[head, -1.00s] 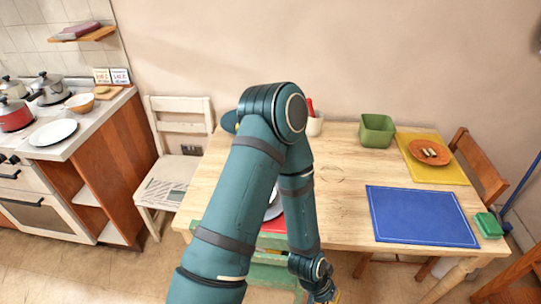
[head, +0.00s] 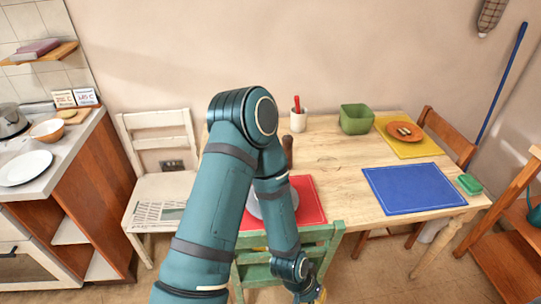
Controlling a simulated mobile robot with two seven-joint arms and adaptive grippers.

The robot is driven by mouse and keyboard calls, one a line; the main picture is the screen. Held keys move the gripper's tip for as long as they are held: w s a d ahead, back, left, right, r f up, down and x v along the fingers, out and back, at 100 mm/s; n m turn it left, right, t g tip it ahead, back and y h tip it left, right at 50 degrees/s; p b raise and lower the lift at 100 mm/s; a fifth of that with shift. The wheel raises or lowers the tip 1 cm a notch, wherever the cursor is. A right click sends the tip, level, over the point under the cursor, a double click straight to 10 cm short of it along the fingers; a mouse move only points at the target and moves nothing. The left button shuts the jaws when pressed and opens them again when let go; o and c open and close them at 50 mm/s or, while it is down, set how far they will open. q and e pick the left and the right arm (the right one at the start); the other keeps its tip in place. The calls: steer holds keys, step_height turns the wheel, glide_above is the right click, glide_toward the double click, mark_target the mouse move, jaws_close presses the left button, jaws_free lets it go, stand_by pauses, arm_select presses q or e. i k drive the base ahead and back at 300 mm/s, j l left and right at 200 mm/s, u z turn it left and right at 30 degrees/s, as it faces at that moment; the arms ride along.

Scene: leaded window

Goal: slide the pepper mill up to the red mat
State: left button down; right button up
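The red mat (head: 311,204) lies at the front left of the wooden table, with a pale round plate (head: 294,198) on it. My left arm crosses in front and hides much of both. My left gripper (head: 319,296) is low at the bottom edge, in front of the table and mostly cut off. Its fingers cannot be made out. My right gripper is not in view.
A white crock (head: 298,122) with a red handle, a green bowl (head: 356,119) and a yellow mat (head: 415,148) with an orange plate stand at the back. A blue mat (head: 415,190) lies at the right. A green chair (head: 325,236) stands at the front. The table's middle is clear.

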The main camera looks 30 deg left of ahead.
mark_target(287, 140)
steer(key=k+j+z, duration=0.15)
steer(key=j, duration=0.25)
steer(key=k+j+z, duration=0.1)
steer(key=k+j, duration=0.25)
steer(key=k+j+z, duration=0.15)
steer(key=j, duration=0.3)
steer(key=k+j+z, duration=0.15)
steer(key=k+j, duration=0.15)
steer(key=j+z, duration=0.1)
steer(key=j, duration=0.25)
steer(key=k+j+z, duration=0.1)
steer(key=j, duration=0.25)
steer(key=k+j, duration=0.15)
steer(key=j, duration=0.15)
steer(key=j+z, duration=0.2)
steer(key=j, duration=0.8)
steer(key=i+j, duration=0.15)
steer(key=i, duration=0.35)
